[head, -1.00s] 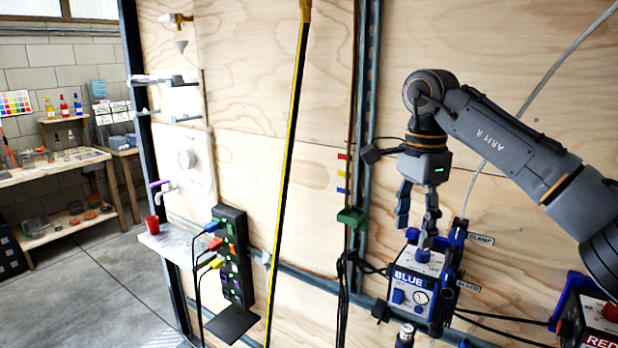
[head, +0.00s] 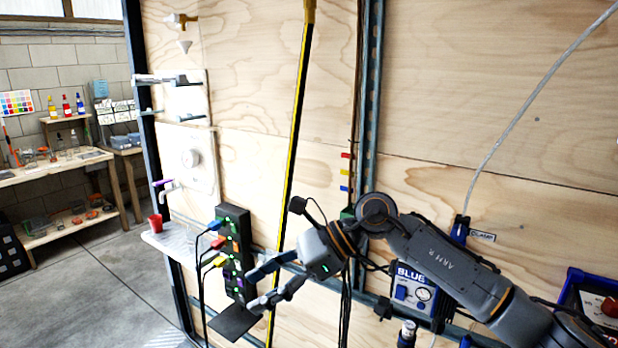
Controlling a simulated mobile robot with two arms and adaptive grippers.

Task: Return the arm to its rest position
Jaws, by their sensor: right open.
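My right arm (head: 440,258) comes in from the lower right of the head view and reaches left, low across the plywood wall. Its gripper (head: 256,290) points left and down, with its two fingers apart and nothing between them. The fingers show in front of the lower part of the black socket strip and its small black shelf; I cannot tell whether they touch. The blue-labelled unit (head: 412,290) on the wall is partly hidden behind my right arm. My left gripper is not in view.
The black socket strip (head: 232,240) holds coloured plugs with hanging cables. A yellow-black pole (head: 294,150) leans on the wall.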

